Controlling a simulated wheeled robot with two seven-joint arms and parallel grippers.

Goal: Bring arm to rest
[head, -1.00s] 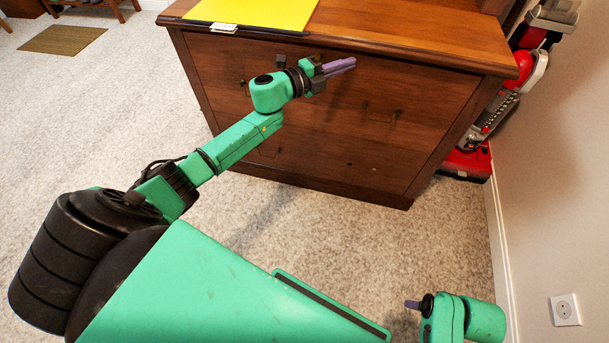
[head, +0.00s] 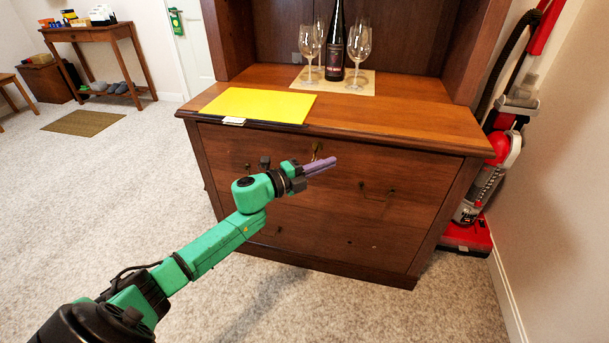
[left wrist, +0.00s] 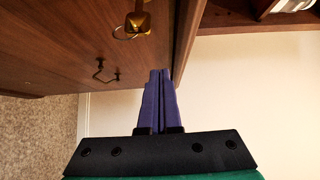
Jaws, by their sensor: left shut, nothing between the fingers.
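My left arm comes in from the lower left in the head view, green and black, reaching up in front of the wooden hutch (head: 330,226). My left gripper (head: 320,166) has purple fingers that are shut together with nothing between them. It is in front of the hutch's upper drawer, below the top's edge. The left wrist view also shows the shut fingers (left wrist: 161,98), with the drawer front and its brass fittings (left wrist: 137,22) beside them. I cannot tell the exact gap to the drawer front. My right gripper is out of view.
On the hutch stand a yellow folder (head: 258,104), a dark bottle (head: 332,52) and several stemmed glasses (head: 357,55) on a mat. A red vacuum cleaner (head: 470,215) stands between hutch and right wall. A side table (head: 90,42) is far left. Carpet at left is open.

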